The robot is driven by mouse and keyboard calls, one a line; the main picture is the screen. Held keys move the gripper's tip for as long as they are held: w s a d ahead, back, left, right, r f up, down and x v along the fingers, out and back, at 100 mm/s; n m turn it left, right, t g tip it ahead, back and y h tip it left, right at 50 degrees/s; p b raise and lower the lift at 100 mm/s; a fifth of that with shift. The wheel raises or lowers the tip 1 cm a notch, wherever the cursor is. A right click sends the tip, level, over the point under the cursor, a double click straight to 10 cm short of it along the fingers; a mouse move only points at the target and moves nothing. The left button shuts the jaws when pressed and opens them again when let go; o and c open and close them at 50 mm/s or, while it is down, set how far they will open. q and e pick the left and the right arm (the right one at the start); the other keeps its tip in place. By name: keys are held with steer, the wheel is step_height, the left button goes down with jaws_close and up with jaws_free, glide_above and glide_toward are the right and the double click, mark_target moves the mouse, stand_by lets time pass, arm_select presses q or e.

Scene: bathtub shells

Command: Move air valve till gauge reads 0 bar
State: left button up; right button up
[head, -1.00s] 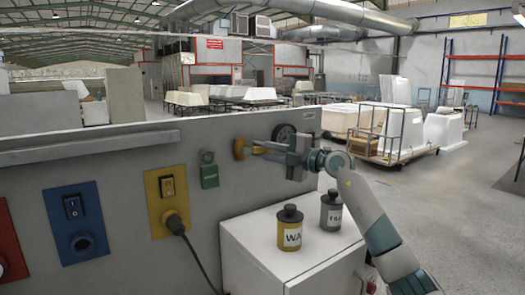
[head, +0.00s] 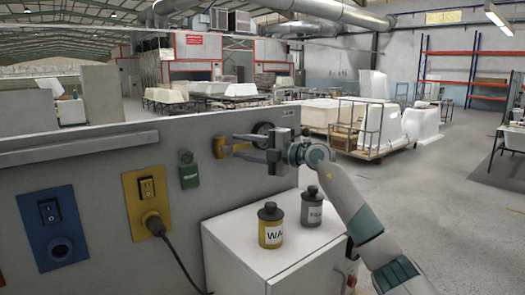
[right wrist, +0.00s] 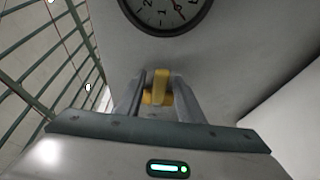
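The yellow air valve (head: 220,147) is on the grey panel, its handle pointing toward my right gripper (head: 234,146). The gripper's two fingers are apart, one above and one below the handle, with a visible gap. In the right wrist view the yellow handle (right wrist: 158,88) lies between the fingertips of my right gripper (right wrist: 157,98). The round black-rimmed gauge (head: 262,129) is partly hidden behind the gripper. In the right wrist view the gauge (right wrist: 160,14) is cut off at the top; a red needle part shows, but its reading is unclear. My left gripper is out of view.
A green box (head: 189,170) and a yellow switch panel (head: 146,205) with a plugged cable are left of the valve. A yellow canister (head: 271,226) and a grey canister (head: 312,207) stand on the white cabinet (head: 250,244) below the arm.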

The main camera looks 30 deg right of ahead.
steer(key=shift+s+d+f+b, duration=0.15)
steer(key=shift+s+d+b, duration=0.25)
steer(key=shift+s, duration=0.1)
steer(key=b+v, duration=0.7)
steer(key=v, duration=0.9)
